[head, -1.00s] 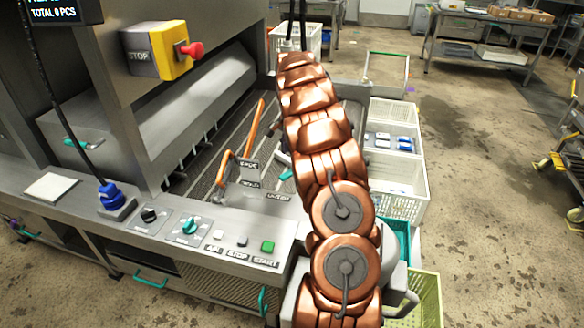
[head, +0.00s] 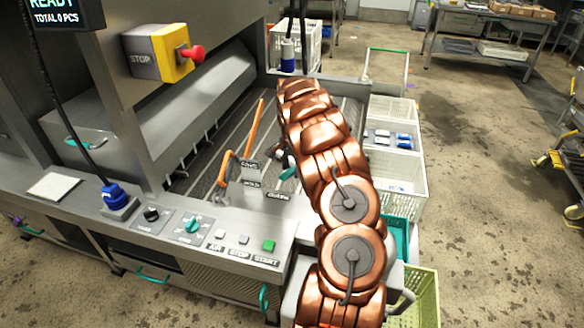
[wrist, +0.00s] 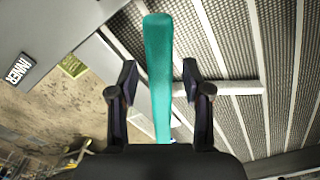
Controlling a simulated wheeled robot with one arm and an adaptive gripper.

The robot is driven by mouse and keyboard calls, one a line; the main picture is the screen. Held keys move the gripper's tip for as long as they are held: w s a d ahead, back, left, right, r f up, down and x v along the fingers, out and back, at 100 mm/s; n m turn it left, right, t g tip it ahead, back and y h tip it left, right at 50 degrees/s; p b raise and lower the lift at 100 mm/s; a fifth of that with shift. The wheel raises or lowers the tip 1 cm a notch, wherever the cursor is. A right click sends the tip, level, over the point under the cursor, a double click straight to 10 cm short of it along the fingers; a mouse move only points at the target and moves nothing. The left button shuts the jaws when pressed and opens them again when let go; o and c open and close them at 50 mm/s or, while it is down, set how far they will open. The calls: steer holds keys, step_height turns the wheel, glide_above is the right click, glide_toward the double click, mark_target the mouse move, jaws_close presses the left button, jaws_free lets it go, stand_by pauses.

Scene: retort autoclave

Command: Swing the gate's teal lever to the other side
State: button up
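The teal lever (wrist: 158,70) stands large in the middle of the wrist view, running lengthwise between the two fingers of my gripper (wrist: 160,82). The fingers are apart, with a visible gap on each side of the lever, so it is not gripped. In the head view a small piece of teal (head: 288,174) shows beside my arm, near the small plates with lettering. My arm hides most of the area around it, and my gripper cannot be made out clearly there.
A slatted conveyor bed (head: 215,165) with an orange bar (head: 255,128) lies left of my arm. A front panel with a green button (head: 268,246) and knobs is nearer. White crates (head: 408,182) stand to the right. A yellow stop box (head: 160,52) juts out above.

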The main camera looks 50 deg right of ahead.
jaws_close()
steer(key=shift+s, duration=0.15)
stand_by(0.4)
